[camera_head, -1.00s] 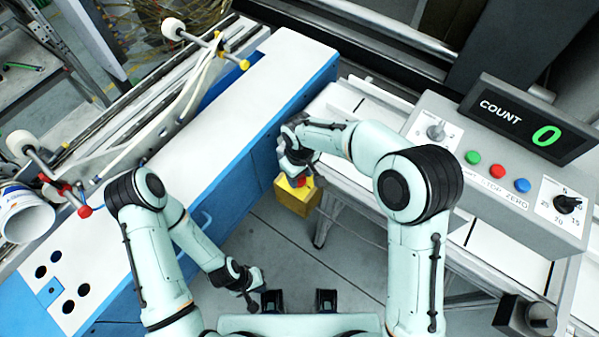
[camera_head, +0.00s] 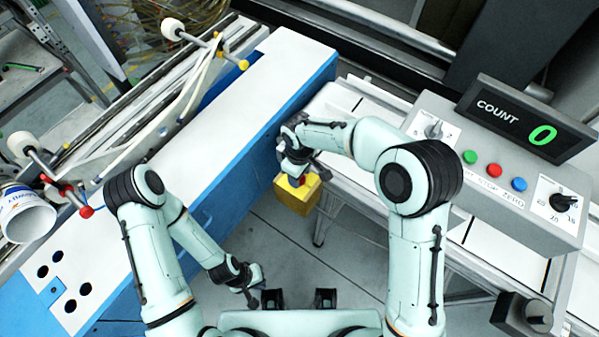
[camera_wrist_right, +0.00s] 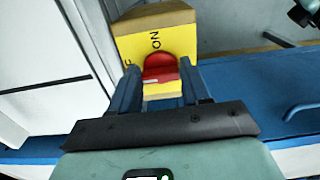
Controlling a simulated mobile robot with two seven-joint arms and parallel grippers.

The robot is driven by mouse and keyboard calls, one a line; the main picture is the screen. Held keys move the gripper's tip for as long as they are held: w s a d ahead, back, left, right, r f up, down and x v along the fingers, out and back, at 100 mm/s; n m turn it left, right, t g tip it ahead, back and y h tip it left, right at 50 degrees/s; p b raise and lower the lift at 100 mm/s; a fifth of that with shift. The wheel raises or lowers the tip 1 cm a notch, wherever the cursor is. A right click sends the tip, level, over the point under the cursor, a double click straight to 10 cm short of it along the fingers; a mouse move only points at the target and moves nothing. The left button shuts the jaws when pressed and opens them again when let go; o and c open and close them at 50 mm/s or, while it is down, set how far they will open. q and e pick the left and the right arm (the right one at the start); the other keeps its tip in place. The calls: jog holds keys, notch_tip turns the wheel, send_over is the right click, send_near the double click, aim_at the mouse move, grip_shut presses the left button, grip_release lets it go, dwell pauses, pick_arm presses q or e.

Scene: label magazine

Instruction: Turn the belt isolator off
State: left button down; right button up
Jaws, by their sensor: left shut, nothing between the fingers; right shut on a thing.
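The belt isolator is a yellow box (camera_head: 297,193) below the right end of the blue-sided bench in the head view. In the right wrist view its yellow face (camera_wrist_right: 133,48) carries "ON" and a partly hidden second label, with a red knob (camera_wrist_right: 160,66) on it. My right gripper (camera_head: 298,172) is shut on the red knob; its fingers (camera_wrist_right: 158,85) stand either side of it in the wrist view. The knob is mostly hidden by the gripper in the head view. My left gripper (camera_head: 254,290) is shut and empty, low above the floor, apart from the isolator.
A bench (camera_head: 215,130) with white top and blue side runs diagonally at left. A control box (camera_head: 500,165) with three buttons and dials stands at right below a counter display (camera_head: 525,122) reading 0. A white roll (camera_head: 27,215) sits at far left. Grey floor lies between.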

jog(key=o, duration=1.1)
jog(key=shift+c, duration=0.2)
jog(key=shift+r, duration=0.1)
notch_tip(320, 180, up, 13)
jog(key=p, duration=0.1)
jog(key=shift+r, duration=0.15)
